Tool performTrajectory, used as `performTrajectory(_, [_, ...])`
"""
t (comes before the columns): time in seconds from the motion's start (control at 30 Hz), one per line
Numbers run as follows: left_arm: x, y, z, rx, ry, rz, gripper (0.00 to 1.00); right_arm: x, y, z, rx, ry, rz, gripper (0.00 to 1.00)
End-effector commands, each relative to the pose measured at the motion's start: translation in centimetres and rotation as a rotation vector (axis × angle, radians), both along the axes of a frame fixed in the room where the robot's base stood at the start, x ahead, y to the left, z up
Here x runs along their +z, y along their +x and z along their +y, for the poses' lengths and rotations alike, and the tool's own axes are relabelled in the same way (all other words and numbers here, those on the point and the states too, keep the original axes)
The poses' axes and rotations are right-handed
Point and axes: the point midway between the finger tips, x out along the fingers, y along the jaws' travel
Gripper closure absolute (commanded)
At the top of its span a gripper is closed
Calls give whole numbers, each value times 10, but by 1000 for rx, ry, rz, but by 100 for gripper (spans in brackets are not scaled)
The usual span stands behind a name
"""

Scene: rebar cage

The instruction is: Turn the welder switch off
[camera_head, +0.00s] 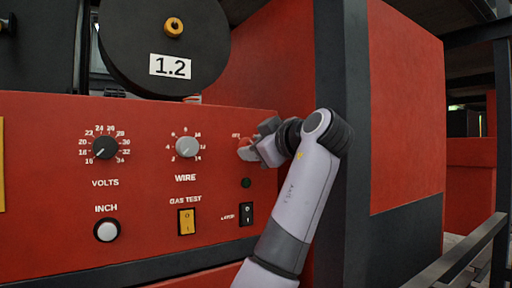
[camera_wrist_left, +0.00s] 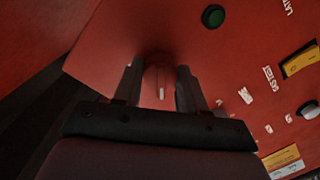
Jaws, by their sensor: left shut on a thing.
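The welder's red control panel (camera_head: 60,190) fills the left and middle of the head view. The welder switch is a red rotary knob with a white mark (camera_wrist_left: 161,80), at the panel's upper right. My left gripper (camera_head: 249,151) is at this knob, with a finger on each side of it in the left wrist view (camera_wrist_left: 157,86); it is shut on the knob. In the head view the fingers mostly hide the knob, and the small label beside it is too blurred to read surely. My right gripper is in neither view.
A dark post (camera_head: 342,80) stands right of the panel.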

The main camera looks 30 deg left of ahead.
Motion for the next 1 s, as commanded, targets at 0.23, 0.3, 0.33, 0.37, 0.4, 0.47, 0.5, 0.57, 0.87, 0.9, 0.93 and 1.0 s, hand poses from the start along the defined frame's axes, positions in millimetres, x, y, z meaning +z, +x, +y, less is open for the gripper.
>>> performTrajectory(0.23, [2, -1, 0, 1, -1, -15, 89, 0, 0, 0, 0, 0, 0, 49])
performTrajectory(0.3, [2, -1, 0, 1, -2, -14, 89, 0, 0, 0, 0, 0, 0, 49])
performTrajectory(0.33, [2, -1, 0, 1, -2, -14, 89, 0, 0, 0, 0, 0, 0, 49])
performTrajectory(0.37, [2, -1, 0, 1, -2, -14, 89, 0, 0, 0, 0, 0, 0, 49])
performTrajectory(0.4, [2, -1, 0, 1, -2, -14, 89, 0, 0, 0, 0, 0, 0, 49])
performTrajectory(0.47, [2, -1, 0, 1, -2, -14, 49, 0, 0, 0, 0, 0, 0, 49])
performTrajectory(0.5, [2, -1, 0, 1, -2, -14, 36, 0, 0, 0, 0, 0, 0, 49])
performTrajectory(0.57, [1, -1, 0, 1, -2, -13, 34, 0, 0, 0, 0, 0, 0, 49])
performTrajectory(0.87, [1, -2, -3, -1, -3, -11, 34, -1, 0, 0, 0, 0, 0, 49])
performTrajectory(0.9, [1, -3, -7, -1, -3, -11, 34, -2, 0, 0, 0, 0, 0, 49])
performTrajectory(0.93, [1, -4, -10, -1, -3, -12, 34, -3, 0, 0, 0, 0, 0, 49])
performTrajectory(1.0, [2, -8, -21, -4, -2, -13, 34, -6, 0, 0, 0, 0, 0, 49])
